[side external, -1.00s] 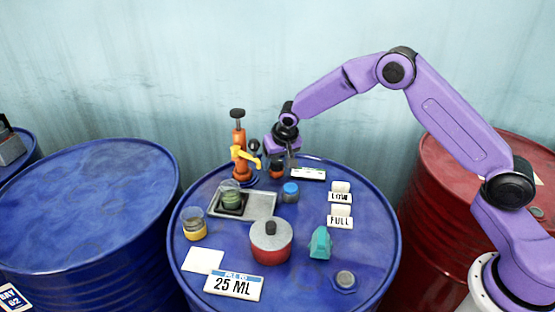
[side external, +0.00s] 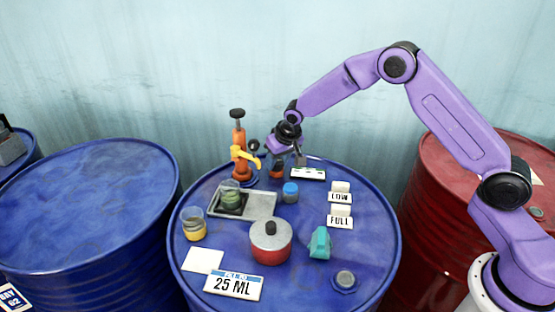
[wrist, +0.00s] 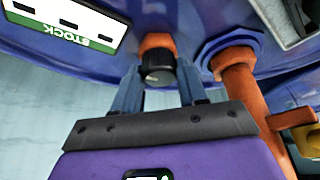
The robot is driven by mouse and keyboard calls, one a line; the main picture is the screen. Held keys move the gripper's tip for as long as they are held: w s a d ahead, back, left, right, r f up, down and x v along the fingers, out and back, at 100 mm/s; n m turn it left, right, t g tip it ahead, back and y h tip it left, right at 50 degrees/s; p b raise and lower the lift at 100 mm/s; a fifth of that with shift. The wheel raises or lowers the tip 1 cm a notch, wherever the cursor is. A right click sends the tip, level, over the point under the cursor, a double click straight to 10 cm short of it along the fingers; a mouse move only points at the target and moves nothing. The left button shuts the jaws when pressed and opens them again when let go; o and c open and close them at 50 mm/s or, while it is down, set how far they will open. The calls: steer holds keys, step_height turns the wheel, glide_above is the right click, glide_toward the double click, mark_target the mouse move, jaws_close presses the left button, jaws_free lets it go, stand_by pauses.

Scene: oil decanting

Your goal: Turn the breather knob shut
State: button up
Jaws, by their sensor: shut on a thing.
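The breather knob (wrist: 157,62) is a dark round cap with a pale mark, on a short orange stem on the blue drum's top. In the wrist view it sits between the two fingers of my gripper (wrist: 159,76), which is shut on it. In the side view my gripper (side external: 287,157) is tilted at the back of the drum, over the small orange breather (side external: 277,173), and partly hides the knob.
The orange pump (side external: 238,150) with its yellow spout stands close left of the breather. A STOCK card (wrist: 68,22) lies on its other side. A metal tray (side external: 262,205), jars, a red pot (side external: 270,250) and a teal object (side external: 320,243) stand nearer the front.

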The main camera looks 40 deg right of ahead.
steer(key=n, duration=0.2)
steer(key=n+y, duration=0.1)
steer(key=n, duration=0.1)
steer(key=shift+d+y, duration=0.1)
steer(key=shift+y, duration=0.2)
steer(key=n+g+y, duration=0.1)
steer(key=n, duration=0.3)
steer(key=shift+w+d, duration=0.1)
steer(key=shift+w, duration=0.05)
steer(key=n+g+y, duration=0.1)
steer(key=n, duration=0.3)
steer(key=shift+w+n, duration=0.1)
steer(key=shift+n, duration=0.3)
steer(key=shift+d+n+g+y, duration=0.1)
steer(key=shift+n+g+y, duration=0.45)
steer(key=shift+n, duration=0.95)
steer(key=shift+g, duration=0.25)
steer(key=o, duration=1.1)
steer(key=shift+c, duration=0.2)
steer(key=shift+r, duration=0.1)
steer(key=v, duration=1.7)
steer(key=shift+r, duration=0.2)
